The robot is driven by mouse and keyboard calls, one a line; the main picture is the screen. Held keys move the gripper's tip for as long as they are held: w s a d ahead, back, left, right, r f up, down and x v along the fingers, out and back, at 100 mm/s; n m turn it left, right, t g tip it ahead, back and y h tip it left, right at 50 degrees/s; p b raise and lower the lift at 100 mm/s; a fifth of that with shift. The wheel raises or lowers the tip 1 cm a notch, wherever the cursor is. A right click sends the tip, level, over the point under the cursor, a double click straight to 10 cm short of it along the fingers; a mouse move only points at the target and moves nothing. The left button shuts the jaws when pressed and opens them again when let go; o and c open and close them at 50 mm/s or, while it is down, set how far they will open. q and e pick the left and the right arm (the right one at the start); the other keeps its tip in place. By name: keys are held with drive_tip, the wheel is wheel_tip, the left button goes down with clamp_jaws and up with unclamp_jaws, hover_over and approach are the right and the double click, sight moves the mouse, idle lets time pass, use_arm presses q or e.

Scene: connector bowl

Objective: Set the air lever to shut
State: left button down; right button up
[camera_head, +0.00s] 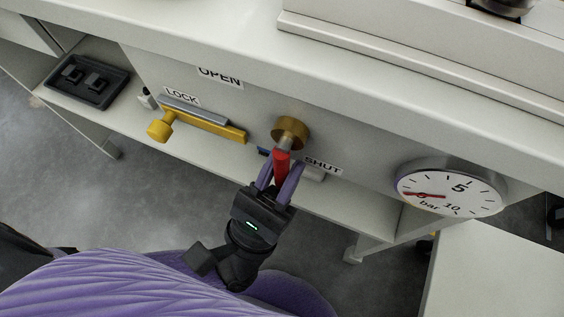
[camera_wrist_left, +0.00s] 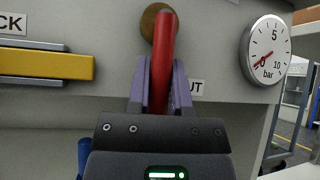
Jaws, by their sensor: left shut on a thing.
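The air lever has a brass hub (camera_head: 291,131) on the panel and a red handle (camera_head: 281,162). In the head view the handle points down from the hub, just left of the SHUT label (camera_head: 323,167). The OPEN label (camera_head: 220,76) is up and left of the hub. My left gripper (camera_head: 279,184) is shut on the red handle, with a purple finger on each side. In the left wrist view the red handle (camera_wrist_left: 163,60) rises between the fingers (camera_wrist_left: 160,88) and covers part of the hub (camera_wrist_left: 150,22). My right gripper is not in view.
A yellow bar with a knob (camera_head: 205,124) sits under the LOCK label (camera_head: 181,95), left of the lever. A round pressure gauge (camera_head: 450,188) is to the right, its red needle near zero. A dark tray (camera_head: 83,80) is on the shelf at far left.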

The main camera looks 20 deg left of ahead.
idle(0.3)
use_arm(q)
drive_tip(key=c, duration=0.5)
unclamp_jaws()
drive_tip(key=shift+c, duration=0.2)
